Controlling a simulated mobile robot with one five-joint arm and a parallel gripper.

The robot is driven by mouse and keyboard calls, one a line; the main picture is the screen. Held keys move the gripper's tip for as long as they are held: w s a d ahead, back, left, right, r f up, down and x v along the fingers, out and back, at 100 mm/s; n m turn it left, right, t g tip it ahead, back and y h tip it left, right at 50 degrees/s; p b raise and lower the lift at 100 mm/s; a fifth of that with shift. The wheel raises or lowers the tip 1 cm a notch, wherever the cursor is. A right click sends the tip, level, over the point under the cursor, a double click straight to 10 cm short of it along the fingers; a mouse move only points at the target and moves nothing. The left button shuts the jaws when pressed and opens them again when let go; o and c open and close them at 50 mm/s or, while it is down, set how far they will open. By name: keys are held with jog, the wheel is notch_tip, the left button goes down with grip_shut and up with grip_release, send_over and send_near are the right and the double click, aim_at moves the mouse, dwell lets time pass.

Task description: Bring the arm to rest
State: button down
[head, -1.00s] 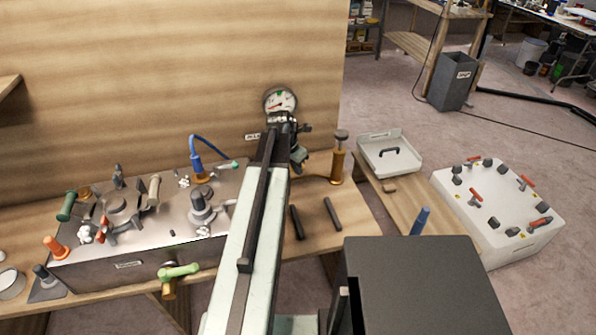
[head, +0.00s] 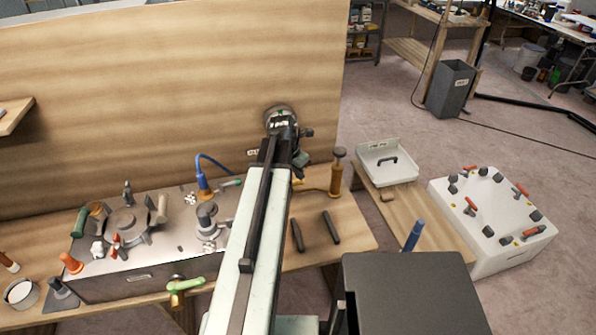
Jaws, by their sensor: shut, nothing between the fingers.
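My arm reaches up from the bottom middle of the head view, over the wooden bench (head: 348,234) and towards the upright wooden panel (head: 170,90). Nothing shows held in the gripper.
Left of my arm, a metal worktop (head: 165,245) carries several fittings and a blue-hosed tool (head: 203,184).

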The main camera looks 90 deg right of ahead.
jog(key=shift+s+a+r+p, duration=0.1)
jog(key=shift+a+r+p, duration=0.15)
jog(key=shift+r, duration=0.35)
jog(key=shift+s+a+r+p, duration=0.1)
jog(key=shift+a+r+p, duration=0.1)
jog(key=shift+r, duration=0.4)
jog(key=shift+w, duration=0.1)
